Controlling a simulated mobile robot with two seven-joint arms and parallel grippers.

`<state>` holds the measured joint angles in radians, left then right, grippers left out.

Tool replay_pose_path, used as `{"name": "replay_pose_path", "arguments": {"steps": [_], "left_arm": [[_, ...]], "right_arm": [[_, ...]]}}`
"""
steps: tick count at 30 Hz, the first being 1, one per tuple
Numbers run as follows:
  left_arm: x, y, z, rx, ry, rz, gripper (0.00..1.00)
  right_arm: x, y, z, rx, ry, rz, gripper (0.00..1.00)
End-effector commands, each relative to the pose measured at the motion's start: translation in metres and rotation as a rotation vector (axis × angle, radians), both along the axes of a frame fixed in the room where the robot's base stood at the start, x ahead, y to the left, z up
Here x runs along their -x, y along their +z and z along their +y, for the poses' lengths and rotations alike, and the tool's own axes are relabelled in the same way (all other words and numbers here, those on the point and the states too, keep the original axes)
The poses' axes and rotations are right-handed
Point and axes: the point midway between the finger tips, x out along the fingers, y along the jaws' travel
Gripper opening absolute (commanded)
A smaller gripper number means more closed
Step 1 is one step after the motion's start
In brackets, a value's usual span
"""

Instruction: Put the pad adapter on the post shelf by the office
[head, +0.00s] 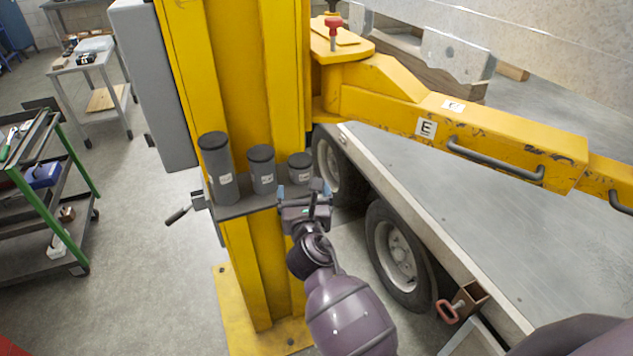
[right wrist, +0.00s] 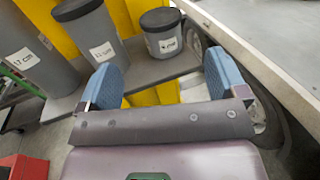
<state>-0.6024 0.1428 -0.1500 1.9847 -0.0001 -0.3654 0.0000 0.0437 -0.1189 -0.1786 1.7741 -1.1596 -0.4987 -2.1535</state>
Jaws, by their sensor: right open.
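Three dark grey cylindrical pad adapters with black tops and white labels stand upright on the grey post shelf (head: 243,204). The tall one (head: 217,170) is at the left, the medium one (head: 262,172) in the middle and the short one (head: 300,170) at the right end. My right gripper (head: 304,194) is open and empty, just in front of the short adapter. In the right wrist view, the short adapter (right wrist: 162,36) stands upright beyond the two blue fingers (right wrist: 164,82), apart from them. My left gripper is not in view.
The shelf is fixed to a yellow lift post (head: 240,110). A yellow lift arm (head: 450,125) reaches right over a grey trailer deck (head: 480,190) with wheels below. A green-framed tool cart (head: 45,200) and a table (head: 85,65) stand at left. Floor between is clear.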

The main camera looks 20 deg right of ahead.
Motion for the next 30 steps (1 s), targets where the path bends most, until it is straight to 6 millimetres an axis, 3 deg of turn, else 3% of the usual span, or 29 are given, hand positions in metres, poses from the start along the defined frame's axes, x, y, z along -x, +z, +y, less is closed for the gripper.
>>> {"name": "replay_pose_path", "arguments": {"steps": [6, 11, 21, 30], "left_arm": [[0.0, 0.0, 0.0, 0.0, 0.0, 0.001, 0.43], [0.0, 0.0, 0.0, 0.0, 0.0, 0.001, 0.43], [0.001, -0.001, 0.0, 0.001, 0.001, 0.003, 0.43], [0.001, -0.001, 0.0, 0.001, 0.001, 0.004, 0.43]], "right_arm": [[0.003, -0.002, -0.001, -0.02, 0.001, 0.0, 0.91], [0.018, -0.026, -0.013, -0.229, 0.005, 0.004, 0.91], [0.092, -0.107, -0.053, -1.141, -0.085, -0.018, 0.91], [0.169, -0.158, -0.08, -1.953, -0.316, -0.099, 0.91]]}}
